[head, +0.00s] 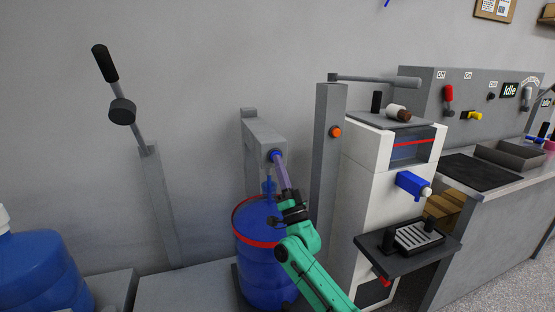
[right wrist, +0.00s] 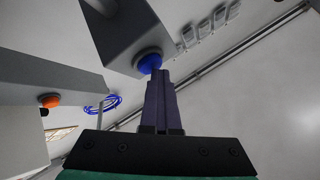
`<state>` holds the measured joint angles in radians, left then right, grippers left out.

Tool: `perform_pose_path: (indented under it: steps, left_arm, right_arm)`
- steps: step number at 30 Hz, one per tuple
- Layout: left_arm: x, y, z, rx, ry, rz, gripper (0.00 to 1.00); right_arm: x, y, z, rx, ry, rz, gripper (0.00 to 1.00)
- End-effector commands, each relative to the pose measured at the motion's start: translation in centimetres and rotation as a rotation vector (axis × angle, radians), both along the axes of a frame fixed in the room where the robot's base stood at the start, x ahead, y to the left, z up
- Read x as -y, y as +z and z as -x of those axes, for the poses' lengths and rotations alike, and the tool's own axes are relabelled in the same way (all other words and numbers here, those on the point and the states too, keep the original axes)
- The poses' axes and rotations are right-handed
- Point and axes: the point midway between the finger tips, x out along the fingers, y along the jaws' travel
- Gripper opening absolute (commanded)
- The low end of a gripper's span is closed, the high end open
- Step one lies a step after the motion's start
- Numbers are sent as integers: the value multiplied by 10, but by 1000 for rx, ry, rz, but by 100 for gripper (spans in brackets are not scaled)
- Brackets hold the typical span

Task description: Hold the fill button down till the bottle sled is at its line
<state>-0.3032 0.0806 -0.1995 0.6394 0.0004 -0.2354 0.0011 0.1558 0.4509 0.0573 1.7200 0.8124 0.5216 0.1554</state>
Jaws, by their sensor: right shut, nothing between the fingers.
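The blue fill button (head: 275,154) is on the end of a grey overhanging housing (head: 265,133). It also shows in the right wrist view (right wrist: 149,62). My right gripper (head: 280,163) is shut and empty, with its purple fingertips at the button, seemingly touching it. How far the button is pressed I cannot tell. Below the housing stands a large blue bottle (head: 262,272) with a red ring (head: 250,241) around its upper part. My gripper and green forearm cover part of it. I cannot make out a separate sled or its line. My left gripper is not in view.
A grey post with an orange button (head: 335,132) stands right of the housing, beside a white dispenser (head: 367,195) with a black drip tray (head: 405,242). A black-handled lever (head: 105,63) and another blue bottle (head: 38,272) are at the left.

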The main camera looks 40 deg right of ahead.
Motion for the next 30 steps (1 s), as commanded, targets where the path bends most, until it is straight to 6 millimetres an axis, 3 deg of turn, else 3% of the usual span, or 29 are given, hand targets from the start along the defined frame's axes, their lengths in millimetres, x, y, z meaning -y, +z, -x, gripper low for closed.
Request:
perform_pose_path:
  steps: [19, 30]
  left_arm:
    - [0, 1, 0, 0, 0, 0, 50]
    - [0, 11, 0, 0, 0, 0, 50]
  right_arm:
    - [1, 4, -1, 2, 0, 2, 0]
    - [-6, -1, 16, 0, -1, 1, 0]
